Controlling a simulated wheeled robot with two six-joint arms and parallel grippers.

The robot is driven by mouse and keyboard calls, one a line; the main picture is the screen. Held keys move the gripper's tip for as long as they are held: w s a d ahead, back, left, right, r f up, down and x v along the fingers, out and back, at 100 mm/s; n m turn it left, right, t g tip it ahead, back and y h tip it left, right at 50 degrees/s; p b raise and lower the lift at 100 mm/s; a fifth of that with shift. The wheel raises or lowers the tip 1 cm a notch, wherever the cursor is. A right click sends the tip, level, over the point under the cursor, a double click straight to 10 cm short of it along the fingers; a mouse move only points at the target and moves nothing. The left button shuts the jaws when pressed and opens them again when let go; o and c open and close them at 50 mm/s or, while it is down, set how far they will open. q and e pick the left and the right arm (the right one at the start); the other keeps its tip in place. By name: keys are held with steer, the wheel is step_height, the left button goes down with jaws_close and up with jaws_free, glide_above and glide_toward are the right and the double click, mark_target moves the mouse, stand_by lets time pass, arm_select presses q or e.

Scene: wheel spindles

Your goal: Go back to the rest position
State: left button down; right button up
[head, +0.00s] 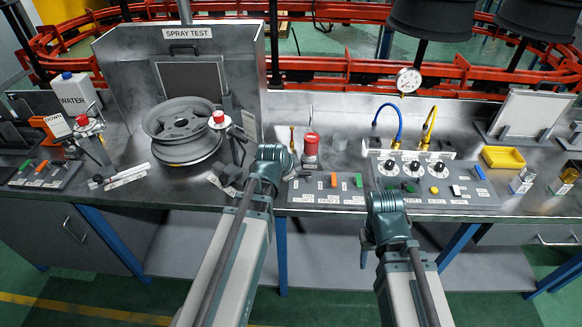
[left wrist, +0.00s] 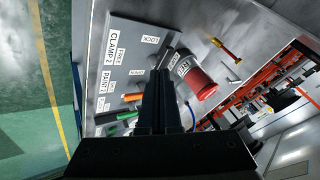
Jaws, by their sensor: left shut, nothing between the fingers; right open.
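Both my arms reach forward over the metal workbench (head: 340,120). In the head view my left gripper (head: 288,172) is mostly hidden by its own wrist, beside the red-capped cylinder. In the left wrist view its dark fingers (left wrist: 158,78) are together with nothing between them, in front of a labelled switch panel (left wrist: 125,60). My right gripper (head: 364,250) is low at the bench's front edge, below the panel with dials. It is open, and I see nothing held in it; its fingertips are small and partly hidden by the wrist.
A grey wheel (head: 182,130) stands before the SPRAY TEST booth (head: 240,60). A red-capped cylinder (head: 311,150), a dial panel (head: 430,183) and a yellow tray (head: 503,158) stand on the bench. A red conveyor rail (head: 350,68) runs behind. Green floor (head: 320,255) is open in front.

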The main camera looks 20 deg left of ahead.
arm_select(q)
steer(key=shift+p+v, duration=0.35)
steer(key=shift+v, duration=0.6)
arm_select(e)
steer(key=shift+s+a+r, duration=0.15)
steer(key=shift+a+r, duration=0.3)
steer(key=shift+r, duration=0.3)
arm_select(q)
steer(key=shift+a, duration=0.15)
steer(key=s+d+f+n+g, duration=0.2)
steer(key=s+d+g, duration=0.2)
steer(key=s+d, duration=0.4)
steer(key=s+d+f+n+g+y, duration=0.1)
steer(key=s+d+f+n+g, duration=0.1)
steer(key=s+d, duration=0.6)
steer(key=s+n+g, duration=0.1)
steer(key=s, duration=0.1)
steer(key=shift+s+d+f+n+g+y, duration=0.15)
steer(key=shift+s+n+g+y, duration=0.15)
steer(key=shift+s+g, duration=0.1)
